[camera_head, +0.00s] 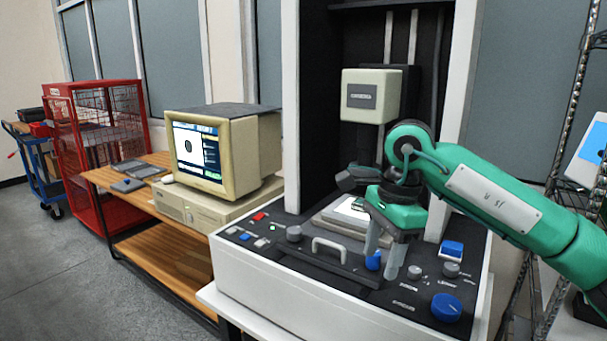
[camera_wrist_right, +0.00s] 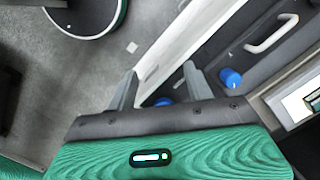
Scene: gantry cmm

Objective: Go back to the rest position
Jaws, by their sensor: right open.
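My right arm comes in from the right in the head view. Its green right gripper (camera_head: 384,258) points down over the front control panel of the white measuring machine (camera_head: 330,312). Its two grey fingers are apart with nothing held between them. In the head view a small blue knob (camera_head: 373,261) shows by the fingers; I cannot tell the exact gap. In the right wrist view the open fingers (camera_wrist_right: 159,85) reach past the machine's front edge, and a blue knob (camera_wrist_right: 230,77) lies right of them. My left gripper is not in view.
The panel carries a handle (camera_head: 330,248), grey knobs and a large blue knob (camera_head: 446,307). A computer monitor (camera_head: 215,150) stands left on a wooden bench (camera_head: 180,255). A red cage (camera_head: 100,150) is farther left. A wire rack (camera_head: 570,120) stands right. The floor (camera_head: 50,270) at left is clear.

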